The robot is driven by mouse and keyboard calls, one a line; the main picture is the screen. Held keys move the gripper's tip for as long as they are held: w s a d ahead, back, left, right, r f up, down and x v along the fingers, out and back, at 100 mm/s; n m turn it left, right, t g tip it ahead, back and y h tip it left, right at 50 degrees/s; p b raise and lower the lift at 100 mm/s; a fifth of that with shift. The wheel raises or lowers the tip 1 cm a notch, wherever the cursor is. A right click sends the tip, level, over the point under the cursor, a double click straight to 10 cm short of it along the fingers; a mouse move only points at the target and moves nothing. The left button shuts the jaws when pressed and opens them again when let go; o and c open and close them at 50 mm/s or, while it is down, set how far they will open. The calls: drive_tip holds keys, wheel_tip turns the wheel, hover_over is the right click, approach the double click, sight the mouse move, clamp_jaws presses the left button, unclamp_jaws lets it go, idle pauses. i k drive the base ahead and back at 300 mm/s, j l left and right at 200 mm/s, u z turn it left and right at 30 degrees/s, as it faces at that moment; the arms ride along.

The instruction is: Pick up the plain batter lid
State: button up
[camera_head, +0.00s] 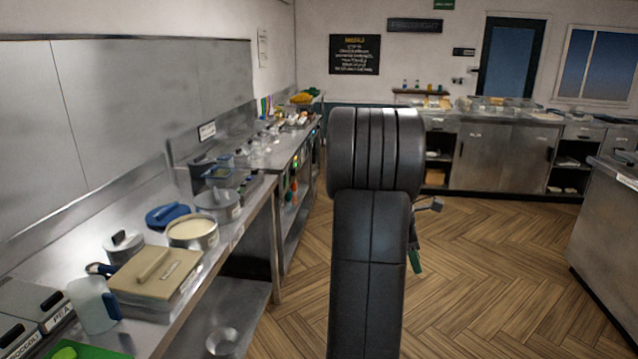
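A round blue lid (168,215) with a bar handle lies on the left steel counter, behind an open round tub (193,232) of cream-coloured batter. A rectangular tan lid (152,272) with a raised handle covers a container nearer the front. A round grey-lidded pot (216,203) stands behind the open tub. A smaller lidded pot (123,246) stands to the left. I cannot tell from labels which lid is the plain batter one. My dark arm fills the middle, over the floor, right of the counter. My gripper is mostly hidden behind it; a green piece shows low at its right.
A clear jug (94,305) with a blue handle and labelled boxes (28,312) crowd the near counter. A metal bowl (222,341) sits on the lower shelf. Wooden floor (480,270) is free to the right, before a steel counter (607,225).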

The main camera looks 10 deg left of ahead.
sight(161, 217)
drive_tip(key=i+u, duration=0.15)
drive_tip(key=i, duration=0.6)
drive_tip(key=i+l+u, duration=0.15)
drive_tip(key=i, duration=0.6)
drive_tip(key=i+u, duration=0.2)
drive_tip(key=u, duration=0.2)
drive_tip(key=i+u, duration=0.2)
drive_tip(key=u, duration=0.2)
drive_tip(key=i+u, duration=0.15)
drive_tip(key=u, duration=0.25)
drive_tip(key=i+l+u, duration=0.15)
drive_tip(key=u, duration=0.25)
drive_tip(key=i+u, duration=0.2)
drive_tip(key=u, duration=0.15)
drive_tip(key=i+u, duration=0.2)
drive_tip(key=u, duration=0.15)
drive_tip(key=i+l+u, duration=0.15)
drive_tip(key=u, duration=0.2)
